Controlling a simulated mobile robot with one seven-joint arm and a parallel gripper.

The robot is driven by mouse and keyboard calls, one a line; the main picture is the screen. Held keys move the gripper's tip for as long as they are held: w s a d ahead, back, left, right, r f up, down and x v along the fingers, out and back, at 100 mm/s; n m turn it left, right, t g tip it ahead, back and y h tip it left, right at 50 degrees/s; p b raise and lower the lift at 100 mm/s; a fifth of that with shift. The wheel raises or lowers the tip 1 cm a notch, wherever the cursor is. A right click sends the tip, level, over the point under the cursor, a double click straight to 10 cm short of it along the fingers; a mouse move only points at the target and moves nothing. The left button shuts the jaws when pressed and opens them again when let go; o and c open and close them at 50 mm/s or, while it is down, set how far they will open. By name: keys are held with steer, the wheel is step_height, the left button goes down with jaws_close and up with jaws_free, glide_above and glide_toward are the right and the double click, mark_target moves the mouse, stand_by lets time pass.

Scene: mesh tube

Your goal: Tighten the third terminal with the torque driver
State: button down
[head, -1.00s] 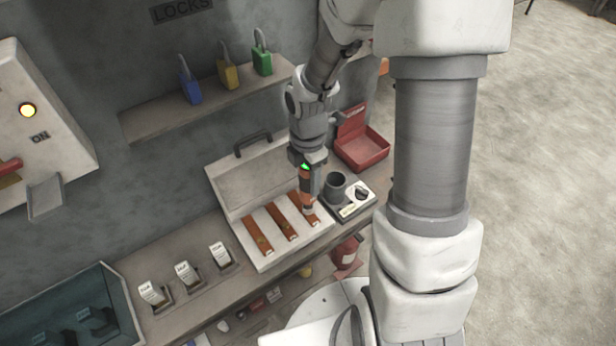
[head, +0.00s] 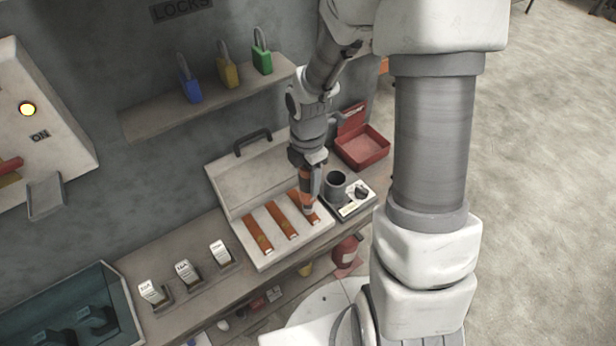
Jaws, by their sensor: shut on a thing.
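My gripper (head: 311,177) is shut on the torque driver (head: 307,202), an orange and grey tool held roughly upright, tip down. The driver's tip is at the near part of the rightmost of three copper bars (head: 296,200), where the third terminal appears to be. The tip and gripper hide most of that terminal, so I cannot tell whether they touch. The other two bars, left (head: 257,231) and middle (head: 283,220), lie uncovered in the open white box (head: 235,211).
A dark cup-like holder (head: 336,180) on a base with a dial (head: 360,192) stands just right of the driver. Behind it is an open red box (head: 361,146). A shelf (head: 150,122) with three padlocks is on the wall. Three white tags (head: 187,271) stand on the bench at left.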

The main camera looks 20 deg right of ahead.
steer(key=shift+f+p, duration=0.35)
steer(key=shift+p, duration=0.15)
stand_by(1.2)
steer(key=shift+r, duration=0.1)
